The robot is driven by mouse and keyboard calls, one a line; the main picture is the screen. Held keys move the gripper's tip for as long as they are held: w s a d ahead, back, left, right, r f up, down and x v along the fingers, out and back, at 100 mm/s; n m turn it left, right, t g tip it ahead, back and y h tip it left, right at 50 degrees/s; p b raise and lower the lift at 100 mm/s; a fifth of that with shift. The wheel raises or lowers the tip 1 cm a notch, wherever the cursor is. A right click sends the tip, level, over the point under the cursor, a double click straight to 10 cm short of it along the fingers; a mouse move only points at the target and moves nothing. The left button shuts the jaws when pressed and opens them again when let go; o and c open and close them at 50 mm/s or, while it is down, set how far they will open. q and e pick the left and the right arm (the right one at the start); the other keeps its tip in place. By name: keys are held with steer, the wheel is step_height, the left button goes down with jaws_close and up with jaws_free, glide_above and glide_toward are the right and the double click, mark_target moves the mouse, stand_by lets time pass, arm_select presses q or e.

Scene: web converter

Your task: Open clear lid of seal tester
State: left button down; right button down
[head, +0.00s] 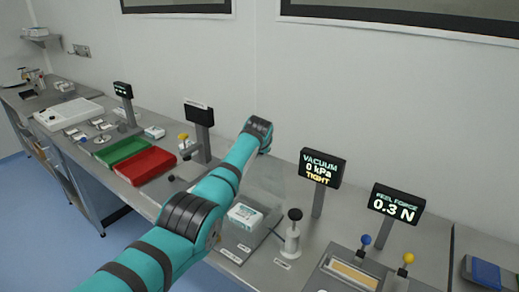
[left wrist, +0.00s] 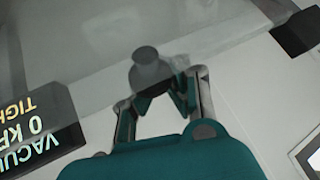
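The seal tester is on the bench in the middle of the head view, with a white pack (head: 244,216) on its grey plate. A faint see-through panel, apparently the clear lid (head: 266,180), stands raised above the pack; its edges are hard to see. My left arm reaches across, and its gripper (head: 265,150) is mostly hidden behind the wrist near the panel's upper part. In the left wrist view, the left gripper (left wrist: 163,95) has its fingers apart, with a round grey knob (left wrist: 149,65) at the fingertips. Firm contact cannot be told. My right gripper is out of view.
The vacuum display (head: 322,168) reads 0 kPa, TIGHT. A black-knobbed post (head: 292,235) stands right of the pack, and a peel force display (head: 396,203) stands farther right. Green (head: 122,151) and red (head: 145,166) trays lie left. A wall is close behind.

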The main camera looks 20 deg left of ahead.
arm_select(q)
steer(key=shift+s+d+f, duration=0.25)
steer(key=shift+d+f, duration=0.15)
steer(key=shift+d, duration=0.05)
stand_by(0.5)
steer(key=c, duration=1.5)
jaws_free()
steer(key=shift+d+r, duration=0.1)
steer(key=shift+d, duration=0.15)
steer(key=o, duration=0.5)
steer(key=shift+r, duration=0.1)
steer(key=shift+a+r, duration=0.15)
steer(key=shift+r, duration=0.1)
steer(key=v, duration=1.1)
steer(key=shift+s+r, duration=0.15)
steer(key=shift+s, duration=0.15)
